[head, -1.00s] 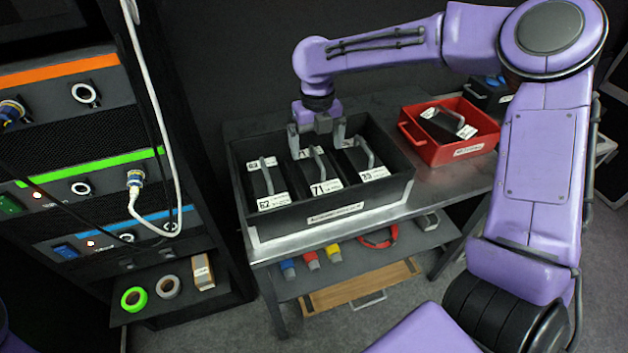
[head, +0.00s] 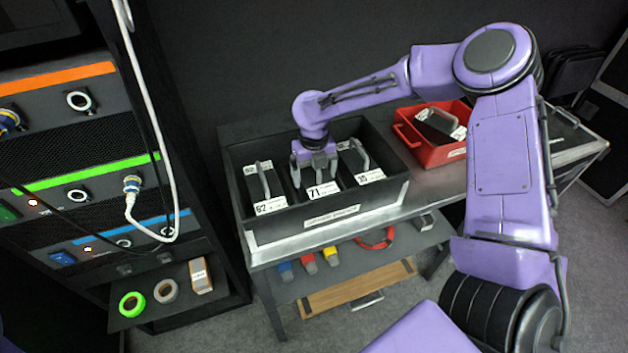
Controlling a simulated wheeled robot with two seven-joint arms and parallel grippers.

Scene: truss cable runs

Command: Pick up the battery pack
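Three dark battery packs with top handles and white number labels stand in a black bin (head: 348,220) on the table. The left pack is labelled 62 (head: 262,184), the middle one 71 (head: 322,191), and the right one 35 or similar (head: 358,165). My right gripper (head: 315,176) points down into the bin over pack 71. Its two fingers look apart, one on each side of that pack's handle, which is mostly hidden by the gripper. I cannot tell whether they touch it. My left gripper is out of view.
A red bin (head: 447,152) with another dark pack (head: 436,125) stands right of the black bin. The lower shelf (head: 340,267) holds colored items and a red cable coil. A rack (head: 85,150) with a hanging white cable (head: 150,110) stands close on the left.

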